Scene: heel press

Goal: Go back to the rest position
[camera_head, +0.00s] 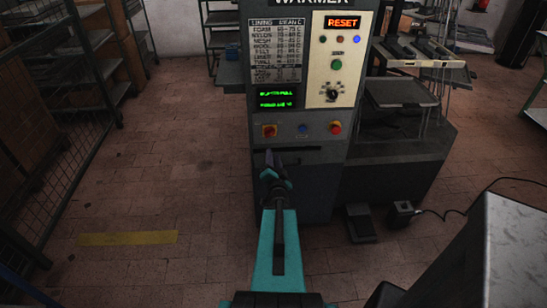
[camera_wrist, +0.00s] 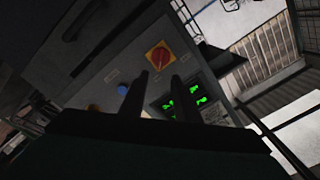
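My gripper (camera_head: 270,162) is low in front of the grey warmer machine (camera_head: 300,175), near a dark horizontal handle bar. In the wrist view its two dark fingers (camera_wrist: 159,80) stand apart with nothing between them. The machine's red and yellow rotary switch (camera_wrist: 159,57) lies just beyond the fingertips in that view; it also shows in the head view (camera_head: 269,131), above my gripper. I cannot tell whether the fingers touch the machine. The machine's upper display reads RESET in orange (camera_head: 342,22). A lower display (camera_head: 276,99) shows green text.
A foot pedal (camera_head: 360,223) lies on the floor at right. A grey block-like surface (camera_head: 510,250) fills the lower right. Shelving (camera_head: 90,90) stands left. Tiled floor at left is clear.

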